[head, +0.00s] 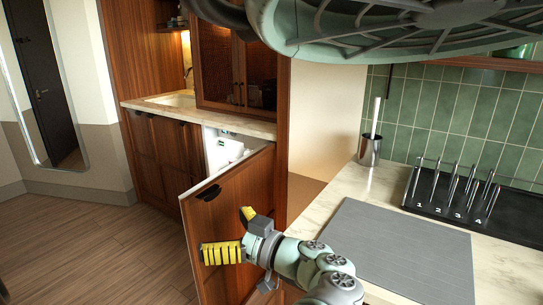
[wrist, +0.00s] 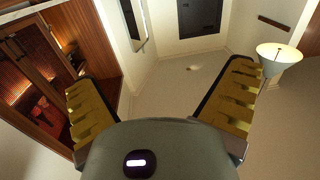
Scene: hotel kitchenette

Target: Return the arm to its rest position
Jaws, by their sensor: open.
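My gripper (head: 234,233) shows in the head view at the lower middle, in front of an open wooden cabinet door (head: 232,222). Its yellow ridged fingers are spread apart with nothing between them. The wrist view also shows both fingers of my gripper (wrist: 163,95) wide apart and empty. My arm reaches in from the bottom of the head view, beside the counter's left end. Whether the gripper touches the cabinet door cannot be told.
The counter (head: 364,183) at right bears a grey mat (head: 400,250), a black rack with numbered slots (head: 466,207) and a metal holder (head: 369,151). A white item (head: 225,150) shows inside the open cabinet. Wooden floor (head: 90,235) at left is clear. The wrist view shows a lamp (wrist: 279,56).

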